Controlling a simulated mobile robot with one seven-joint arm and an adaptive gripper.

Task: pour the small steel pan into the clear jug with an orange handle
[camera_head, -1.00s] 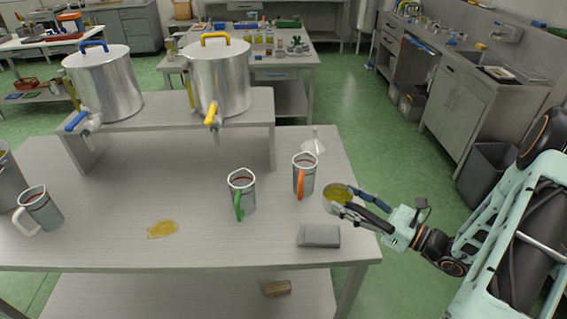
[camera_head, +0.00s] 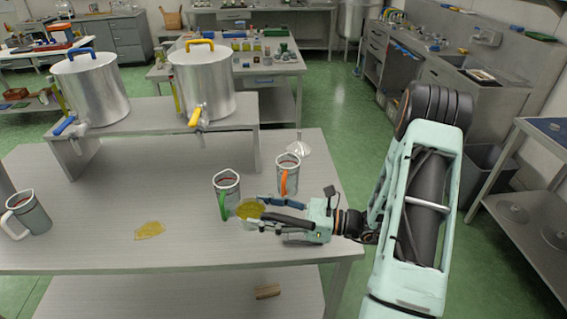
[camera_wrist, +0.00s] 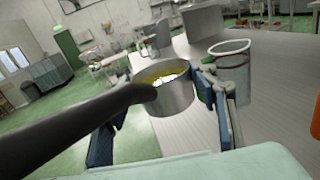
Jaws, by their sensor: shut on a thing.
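The small steel pan (camera_head: 249,210) holds yellow-green liquid and looks roughly level. My gripper (camera_head: 262,213) is shut on it, a finger at either side, above the table. The pan's steel wall shows large in the wrist view (camera_wrist: 173,100), with a dark bar crossing in front. The clear jug with the orange handle (camera_head: 288,170) stands upright on the table, behind and right of the pan. An orange patch, likely its handle, shows at the wrist view's right edge (camera_wrist: 316,122). The pan is apart from that jug.
A green-handled jug (camera_head: 229,184) stands just left of the pan, very close. A white-handled jug (camera_head: 35,215) is far left. A yellow spill (camera_head: 149,230) lies on the table. A clear funnel (camera_head: 298,148) stands behind the orange-handled jug. Two steel vats (camera_head: 203,85) occupy the raised shelf.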

